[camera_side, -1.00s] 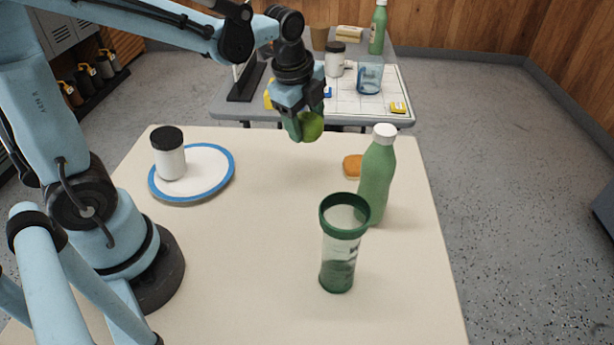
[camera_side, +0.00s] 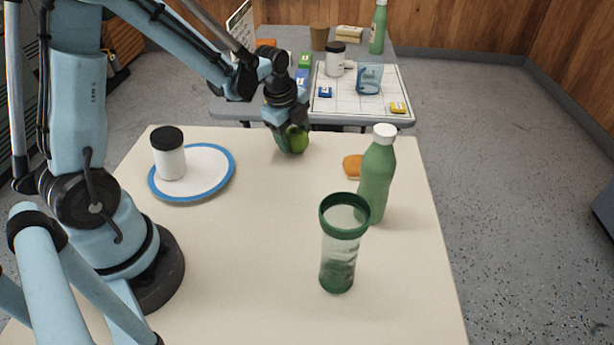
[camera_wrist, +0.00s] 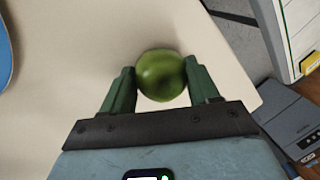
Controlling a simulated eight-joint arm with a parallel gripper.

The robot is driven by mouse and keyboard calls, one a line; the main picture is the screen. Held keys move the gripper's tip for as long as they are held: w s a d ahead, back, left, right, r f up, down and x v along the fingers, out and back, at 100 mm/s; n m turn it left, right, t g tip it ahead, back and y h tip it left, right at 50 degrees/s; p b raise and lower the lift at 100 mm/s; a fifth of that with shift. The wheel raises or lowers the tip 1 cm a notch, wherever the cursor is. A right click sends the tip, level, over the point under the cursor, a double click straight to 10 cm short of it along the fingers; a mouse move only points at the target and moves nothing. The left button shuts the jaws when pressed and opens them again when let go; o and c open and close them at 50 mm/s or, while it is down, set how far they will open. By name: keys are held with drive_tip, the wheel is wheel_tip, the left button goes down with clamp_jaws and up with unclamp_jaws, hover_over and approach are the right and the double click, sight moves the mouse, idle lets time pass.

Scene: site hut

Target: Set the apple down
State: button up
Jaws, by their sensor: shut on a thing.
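A green apple (camera_side: 297,139) is between the fingers of my gripper (camera_side: 292,146), low over the far edge of the cream table (camera_side: 250,260). In the wrist view the apple (camera_wrist: 161,75) sits between the two green fingers of my gripper (camera_wrist: 161,84), which are shut on it. Cream tabletop (camera_wrist: 85,45) shows around and beneath it. I cannot tell whether the apple touches the tabletop.
A blue-rimmed plate (camera_side: 215,180) bears a white jar with a black lid (camera_side: 170,158). A green bottle (camera_side: 377,180), an orange-brown item (camera_side: 352,166) and a green-rimmed tumbler (camera_side: 340,255) stand to the right. A grey table (camera_side: 235,107) lies behind. The cream table's middle is clear.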

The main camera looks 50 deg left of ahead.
drive_tip(key=o, duration=1.1)
drive_tip(key=shift+f, duration=0.1)
drive_tip(key=shift+o, duration=0.2)
drive_tip(key=v, duration=1.2)
drive_tip(key=s+d+n+t, duration=0.4)
drive_tip(key=s+d+n, duration=0.4)
drive_tip(key=n, duration=0.8)
drive_tip(key=shift+s, duration=0.3)
drive_tip(key=shift+d, duration=0.15)
